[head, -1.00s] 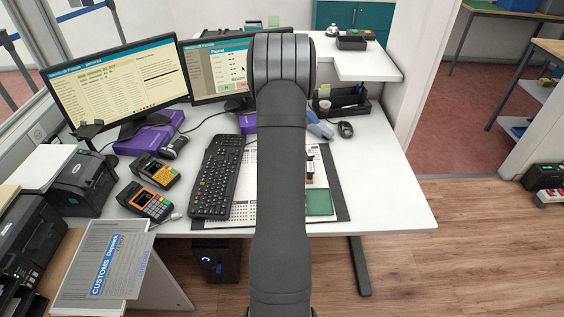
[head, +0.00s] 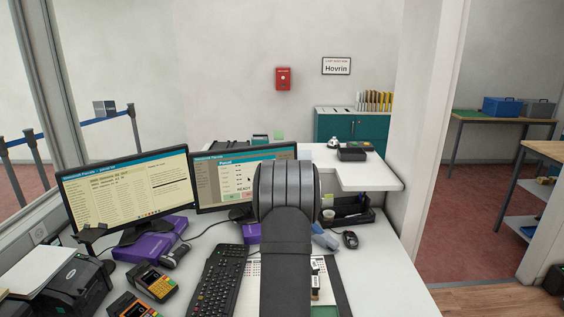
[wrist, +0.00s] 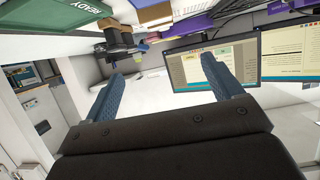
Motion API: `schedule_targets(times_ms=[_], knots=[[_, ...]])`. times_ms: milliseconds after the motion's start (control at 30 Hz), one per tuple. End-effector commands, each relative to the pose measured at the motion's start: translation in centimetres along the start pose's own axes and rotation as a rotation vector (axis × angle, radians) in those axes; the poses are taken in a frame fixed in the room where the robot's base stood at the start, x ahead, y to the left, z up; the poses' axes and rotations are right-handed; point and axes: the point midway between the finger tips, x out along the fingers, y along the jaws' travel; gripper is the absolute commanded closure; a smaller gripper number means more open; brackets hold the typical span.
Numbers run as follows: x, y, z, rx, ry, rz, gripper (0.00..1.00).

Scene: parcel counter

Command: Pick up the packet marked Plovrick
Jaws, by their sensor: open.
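No packet with a readable Plovrick mark shows in either view. A purple box (head: 150,242) lies under the left monitor, and part of another purple item (head: 251,233) shows beside my arm; I cannot read a name on either. In the wrist view, which is turned over, purple items (wrist: 192,27) show near the top. My gripper (wrist: 167,68) is open, with its two blue fingers apart and nothing between them. In the head view my own arm stands in front of the counter's middle, and the fingers are hidden behind it.
Two monitors (head: 128,195) stand at the back left of the white counter (head: 385,275). Card terminals (head: 153,283) and a keyboard (head: 220,280) lie in front. A black organizer (head: 350,212) and a mouse (head: 350,239) are right of my arm. The counter's right front is clear.

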Motion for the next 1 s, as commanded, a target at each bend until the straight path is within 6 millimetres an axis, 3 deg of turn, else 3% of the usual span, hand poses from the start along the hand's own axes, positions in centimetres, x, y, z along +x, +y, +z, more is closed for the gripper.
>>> schedule_targets(times_ms=[367, 667, 800, 1000], knots=[[0.9, 0.0, -0.1, 0.0, -0.021, 0.0, 0.15], [7.6, 0.1, -1.8, 0.003, -0.228, 0.001, 0.15], [10.1, 0.1, -3.6, 0.004, -0.343, 0.003, 0.15], [12.2, 0.2, -7.2, 0.006, -0.51, 0.005, 0.15]])
